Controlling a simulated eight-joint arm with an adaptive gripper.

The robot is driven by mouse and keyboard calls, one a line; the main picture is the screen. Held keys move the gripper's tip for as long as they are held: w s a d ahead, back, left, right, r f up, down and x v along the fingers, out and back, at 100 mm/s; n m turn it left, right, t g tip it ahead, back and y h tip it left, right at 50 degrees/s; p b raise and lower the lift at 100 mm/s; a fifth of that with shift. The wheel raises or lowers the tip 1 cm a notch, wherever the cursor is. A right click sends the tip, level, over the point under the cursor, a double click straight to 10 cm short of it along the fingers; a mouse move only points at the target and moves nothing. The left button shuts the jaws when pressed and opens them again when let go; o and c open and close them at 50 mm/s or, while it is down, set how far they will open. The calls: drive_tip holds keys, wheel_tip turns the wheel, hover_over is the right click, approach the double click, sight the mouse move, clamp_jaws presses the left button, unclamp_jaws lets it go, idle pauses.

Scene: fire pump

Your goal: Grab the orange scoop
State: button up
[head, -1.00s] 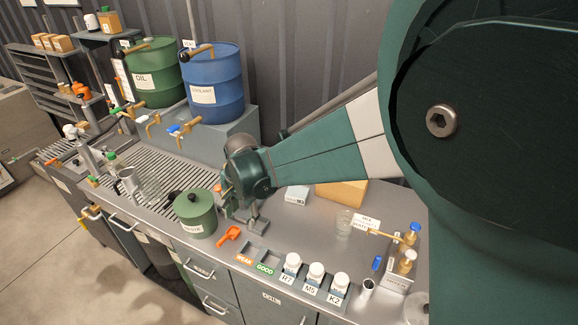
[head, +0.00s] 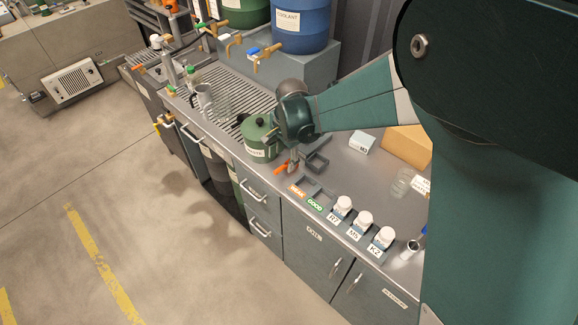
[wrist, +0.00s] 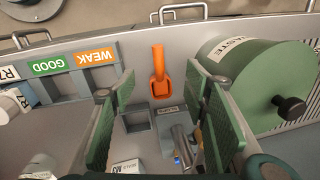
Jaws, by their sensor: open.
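The orange scoop (head: 281,170) lies on the grey worktop, just in front of the green waste pot (head: 260,139). In the wrist view the scoop (wrist: 159,74) shows between my two finger pads, with its handle toward the worktop's front edge and its bowl nearer to me. My gripper (wrist: 150,88) is open and empty, one pad to each side of the scoop. I see no contact. In the head view my gripper (head: 294,160) is by the scoop's right end and partly covers it. The waste pot (wrist: 245,75) is close to the right finger.
The WEAK and GOOD trays (head: 307,197) and several white-capped bottles (head: 363,219) stand to the right along the front edge. A small dark square tray (wrist: 138,117) is beside the scoop. A box marked M3 (head: 362,143) is behind. Drums stand at the back.

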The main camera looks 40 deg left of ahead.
sight(283, 166)
drive_tip(key=shift+a+f, duration=0.15)
drive_tip(key=shift+f, duration=0.7)
drive_tip(key=shift+f, duration=0.1)
drive_tip(key=shift+w+a+f, duration=0.1)
drive_tip(key=shift+a+f, duration=0.1)
drive_tip(key=shift+f, duration=1.05)
drive_tip(key=shift+w+a+f, duration=0.1)
drive_tip(key=shift+a+f, duration=0.05)
drive_tip(key=shift+f, duration=1.05)
drive_tip(key=shift+c, duration=0.7)
drive_tip(key=c, duration=1.1)
